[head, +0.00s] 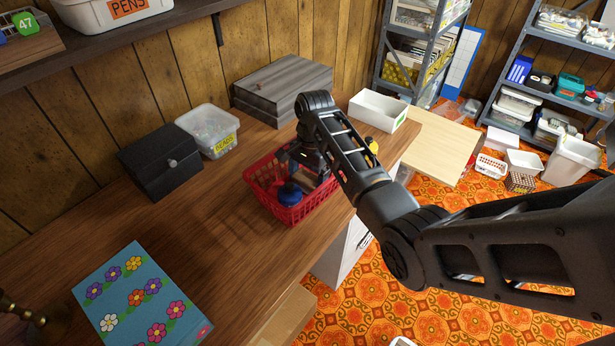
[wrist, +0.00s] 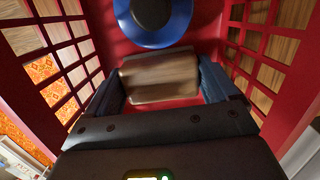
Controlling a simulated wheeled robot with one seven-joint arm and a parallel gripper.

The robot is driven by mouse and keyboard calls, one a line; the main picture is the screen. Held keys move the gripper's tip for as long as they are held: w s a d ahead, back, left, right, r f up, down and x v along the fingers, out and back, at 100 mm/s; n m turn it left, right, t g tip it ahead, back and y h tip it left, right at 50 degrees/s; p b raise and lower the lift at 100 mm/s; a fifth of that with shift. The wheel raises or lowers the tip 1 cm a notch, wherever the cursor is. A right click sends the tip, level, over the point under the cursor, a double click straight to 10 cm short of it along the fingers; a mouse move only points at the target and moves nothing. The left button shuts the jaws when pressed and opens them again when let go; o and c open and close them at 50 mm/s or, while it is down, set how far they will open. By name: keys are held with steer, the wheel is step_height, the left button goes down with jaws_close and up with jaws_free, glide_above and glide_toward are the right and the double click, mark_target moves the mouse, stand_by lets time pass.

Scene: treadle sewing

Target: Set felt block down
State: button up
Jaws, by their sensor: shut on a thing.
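My gripper (head: 308,168) reaches down into a red plastic basket (head: 262,192) on the wooden desk. In the wrist view, its two dark fingers are shut on a brown, wood-toned block (wrist: 160,80), which I take for the felt block. The block sits low between the basket's lattice walls, over the red floor. I cannot tell whether it touches the floor. A round blue thing with a dark centre (wrist: 153,18) is in the basket just beyond the block; it also shows in the head view (head: 290,193). The gripper and basket wall largely hide the block in the head view.
A clear tub (head: 210,132), a black box (head: 160,162) and a grey wooden case (head: 285,88) stand behind the basket. A white open box (head: 378,110) is to the right. A flowered blue book (head: 142,298) lies front left. The desk between is clear.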

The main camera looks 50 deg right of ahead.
mark_target(310, 174)
steer(key=o, duration=0.9)
steer(key=shift+f, duration=0.1)
steer(key=shift+d+r+p, duration=0.25)
steer(key=shift+r+p, duration=0.15)
steer(key=shift+r, duration=1.65)
steer(key=shift+d+r+p, duration=0.2)
steer(key=shift+r+p, duration=0.25)
steer(key=shift+r, duration=1.6)
steer(key=shift+d+r+p, duration=0.25)
steer(key=shift+r+p, duration=0.15)
steer(key=shift+r, duration=1.65)
